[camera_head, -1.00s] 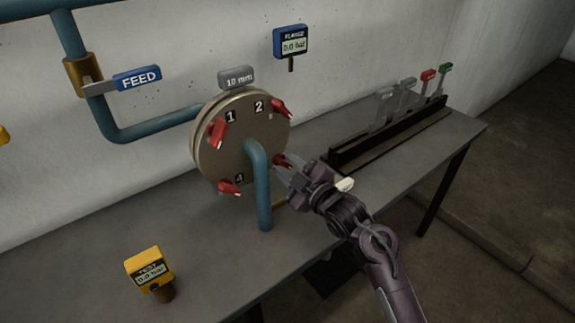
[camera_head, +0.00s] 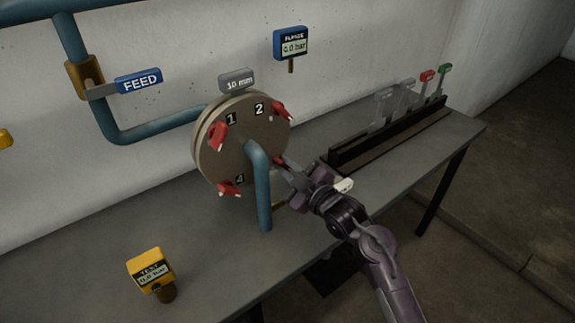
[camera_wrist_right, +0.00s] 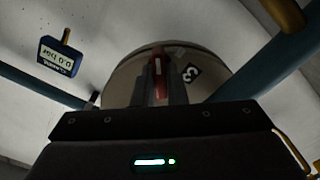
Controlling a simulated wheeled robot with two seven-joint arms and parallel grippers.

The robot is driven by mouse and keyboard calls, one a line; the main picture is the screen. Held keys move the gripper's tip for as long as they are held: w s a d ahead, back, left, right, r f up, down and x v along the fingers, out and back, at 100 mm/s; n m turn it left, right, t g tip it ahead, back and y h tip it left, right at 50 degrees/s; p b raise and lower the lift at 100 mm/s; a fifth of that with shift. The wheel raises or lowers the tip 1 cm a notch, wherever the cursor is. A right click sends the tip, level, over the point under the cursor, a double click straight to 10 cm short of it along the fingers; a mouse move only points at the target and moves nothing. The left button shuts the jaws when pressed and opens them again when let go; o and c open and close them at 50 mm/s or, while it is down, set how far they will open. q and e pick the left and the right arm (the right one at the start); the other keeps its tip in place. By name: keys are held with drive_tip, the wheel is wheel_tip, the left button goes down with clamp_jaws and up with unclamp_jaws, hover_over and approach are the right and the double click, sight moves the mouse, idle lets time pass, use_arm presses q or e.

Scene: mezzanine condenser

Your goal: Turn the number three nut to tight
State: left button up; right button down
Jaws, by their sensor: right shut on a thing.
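The round grey-brown flange (camera_head: 215,160) stands upright on the bench, with red nuts around its face. Labels 1, 2 and 4 can be read in the head view. The red number three nut (camera_head: 279,160) is at the lower right, partly hidden by my right gripper (camera_head: 285,168). In the right wrist view the nut (camera_wrist_right: 158,76) sits between the two fingers (camera_wrist_right: 160,90), beside the black "3" label (camera_wrist_right: 190,72). My right gripper is shut on this nut. My left gripper is not in view.
A blue pipe (camera_head: 263,195) curves down in front of the flange, close left of my gripper. A dark rack (camera_head: 390,143) with upright tagged pieces stands to the right. A yellow TEST gauge (camera_head: 150,270) stands at front left. A blue gauge (camera_head: 291,43) reads 0.0 bar.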

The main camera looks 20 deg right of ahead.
drive_tip(key=m+p, duration=0.3)
drive_tip(key=shift+r, duration=0.2)
drive_tip(key=m+p, duration=0.3)
drive_tip(key=m, duration=0.1)
drive_tip(key=shift+m+p, duration=0.35)
drive_tip(key=shift+m, duration=0.05)
drive_tip(key=m+p, duration=0.2)
drive_tip(key=m, duration=0.2)
drive_tip(key=shift+p, duration=0.4)
drive_tip(key=shift+f+m+p, duration=0.15)
drive_tip(key=shift+m+p, duration=0.4)
drive_tip(key=shift+m, duration=0.35)
drive_tip(key=c, duration=1.5)
unclamp_jaws()
drive_tip(key=shift+o, duration=0.2)
drive_tip(key=shift+s, duration=0.1)
